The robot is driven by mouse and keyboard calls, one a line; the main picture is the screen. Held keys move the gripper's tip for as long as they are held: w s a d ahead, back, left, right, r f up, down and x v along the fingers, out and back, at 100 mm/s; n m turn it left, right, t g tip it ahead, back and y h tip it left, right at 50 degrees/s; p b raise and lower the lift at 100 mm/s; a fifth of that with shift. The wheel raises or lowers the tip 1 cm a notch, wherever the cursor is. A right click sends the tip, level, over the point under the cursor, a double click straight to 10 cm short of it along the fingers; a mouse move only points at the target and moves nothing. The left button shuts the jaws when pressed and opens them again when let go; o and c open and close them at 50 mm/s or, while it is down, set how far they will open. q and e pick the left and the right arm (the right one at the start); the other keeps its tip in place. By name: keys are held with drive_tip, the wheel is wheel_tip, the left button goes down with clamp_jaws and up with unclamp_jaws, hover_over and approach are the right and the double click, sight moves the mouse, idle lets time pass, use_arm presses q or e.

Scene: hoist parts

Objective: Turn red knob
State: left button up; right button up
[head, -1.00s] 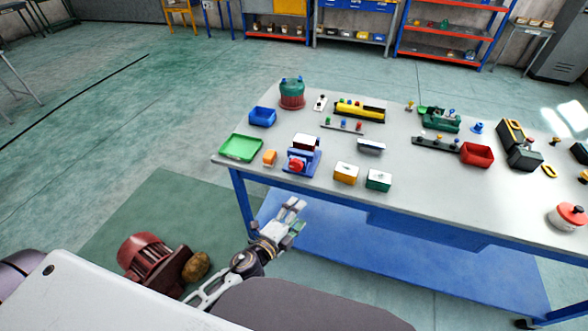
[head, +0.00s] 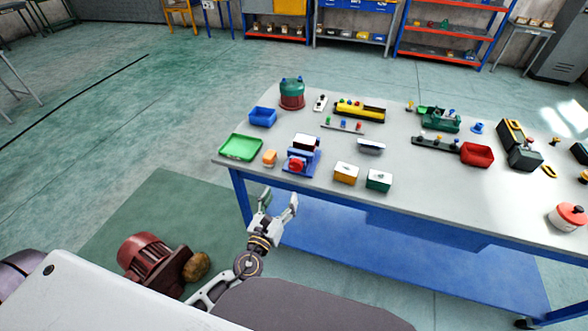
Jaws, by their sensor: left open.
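The red knob (head: 296,165) is on the front of a blue device (head: 312,160) with a white-topped dark block (head: 305,142). The device stands near the table's front left edge. My left gripper (head: 279,200) is open and empty, in front of the table edge and below the knob in the picture, apart from it. Its fingers point up toward the table. My right gripper is not in view.
A small orange block (head: 269,158) and a green tray (head: 240,148) lie left of the device. Yellow (head: 346,173) and green (head: 379,180) boxes stand to its right. The blue-framed table (head: 440,205) holds several other parts. A red motor (head: 143,256) is at lower left.

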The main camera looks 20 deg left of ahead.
use_arm(q)
drive_tip(key=shift+a+m, duration=0.1)
drive_tip(key=shift+m, duration=0.8)
drive_tip(key=shift+w, duration=0.1)
drive_tip(key=p, duration=0.2)
approach(295, 166)
drive_tip(key=shift+w, duration=4.4)
drive_tip(key=c, duration=1)
